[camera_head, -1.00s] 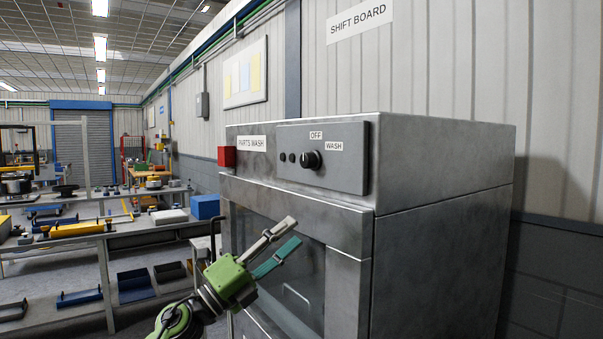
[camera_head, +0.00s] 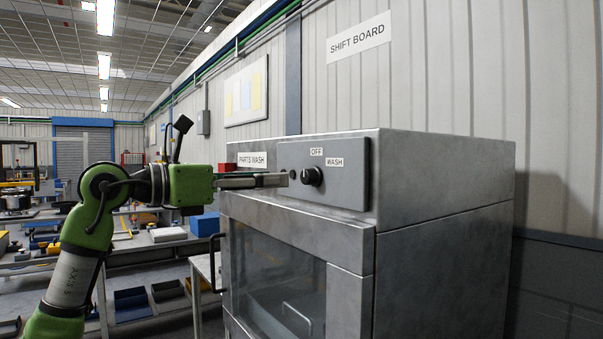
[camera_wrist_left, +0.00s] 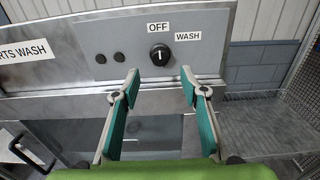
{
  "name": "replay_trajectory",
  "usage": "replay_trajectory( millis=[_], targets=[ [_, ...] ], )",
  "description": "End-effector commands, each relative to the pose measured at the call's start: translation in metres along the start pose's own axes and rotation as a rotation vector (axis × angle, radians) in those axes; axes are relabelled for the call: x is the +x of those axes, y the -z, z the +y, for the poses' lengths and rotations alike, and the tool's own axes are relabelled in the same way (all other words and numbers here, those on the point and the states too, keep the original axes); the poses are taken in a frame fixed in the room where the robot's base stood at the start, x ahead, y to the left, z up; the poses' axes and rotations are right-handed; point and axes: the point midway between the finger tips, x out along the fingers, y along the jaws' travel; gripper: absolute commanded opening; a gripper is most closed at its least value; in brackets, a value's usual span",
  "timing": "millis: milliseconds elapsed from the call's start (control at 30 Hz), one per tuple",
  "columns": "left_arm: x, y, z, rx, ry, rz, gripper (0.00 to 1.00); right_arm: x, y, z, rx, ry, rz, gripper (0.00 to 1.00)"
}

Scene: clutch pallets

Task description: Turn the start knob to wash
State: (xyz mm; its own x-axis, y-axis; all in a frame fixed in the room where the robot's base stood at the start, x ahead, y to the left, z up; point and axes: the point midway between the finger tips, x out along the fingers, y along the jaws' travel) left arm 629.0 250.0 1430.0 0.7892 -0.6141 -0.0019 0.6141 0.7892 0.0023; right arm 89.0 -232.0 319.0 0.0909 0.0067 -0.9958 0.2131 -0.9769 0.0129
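The start knob (camera_head: 312,176) is a round black dial on the grey control panel (camera_head: 350,185) of the parts washer. In the left wrist view the knob (camera_wrist_left: 160,54) has a white mark that points up toward the OFF label (camera_wrist_left: 158,27). The WASH label (camera_wrist_left: 188,36) is to its upper right. My left gripper (camera_head: 284,180) is level, just left of the knob in the head view. In the left wrist view its fingers (camera_wrist_left: 160,77) are open and empty, with the knob beyond the gap and apart from them. My right gripper is in neither view.
Two small dark buttons (camera_wrist_left: 110,58) sit left of the knob. A red box (camera_head: 226,167) is at the washer's left corner. The washer door (camera_head: 275,275) with its handle (camera_head: 215,262) is below. Shelves with parts stand at the left.

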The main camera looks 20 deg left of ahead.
Motion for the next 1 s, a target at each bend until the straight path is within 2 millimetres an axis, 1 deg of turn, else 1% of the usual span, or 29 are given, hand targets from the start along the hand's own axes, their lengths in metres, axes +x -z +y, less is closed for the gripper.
replay_trajectory(
  millis=[33, 200, 300, 400, 567, 833, 867, 900, 967, 1000],
  targets=[
    [0.012, -0.004, -0.001, -0.004, 0.005, -0.001, 0.4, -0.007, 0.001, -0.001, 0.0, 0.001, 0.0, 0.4],
    [0.047, -0.003, -0.001, -0.004, 0.005, -0.001, 0.4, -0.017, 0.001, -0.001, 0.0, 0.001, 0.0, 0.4],
    [0.063, -0.003, -0.001, -0.004, 0.004, -0.001, 0.4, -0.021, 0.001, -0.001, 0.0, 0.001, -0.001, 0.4],
    [0.074, -0.002, -0.001, -0.003, 0.003, -0.002, 0.4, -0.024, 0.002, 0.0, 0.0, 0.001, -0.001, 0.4],
    [0.082, -0.001, -0.001, -0.002, 0.002, -0.001, 0.4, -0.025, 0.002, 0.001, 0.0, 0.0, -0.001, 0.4],
    [0.083, 0.0, 0.0, -0.002, 0.001, -0.001, 0.4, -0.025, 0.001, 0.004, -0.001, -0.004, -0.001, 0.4],
    [0.083, 0.0, 0.0, -0.002, 0.001, -0.001, 0.32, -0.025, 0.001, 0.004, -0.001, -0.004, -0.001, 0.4],
    [0.083, 0.0, 0.0, -0.002, 0.001, -0.001, 0.22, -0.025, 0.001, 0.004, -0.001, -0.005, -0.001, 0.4],
    [0.083, 0.0, 0.0, -0.002, 0.002, -0.001, 0.06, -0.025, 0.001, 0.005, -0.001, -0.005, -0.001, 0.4],
    [0.083, 0.0, 0.0, -0.002, 0.002, -0.001, 0.02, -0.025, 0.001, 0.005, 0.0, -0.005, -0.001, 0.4]
  ],
)
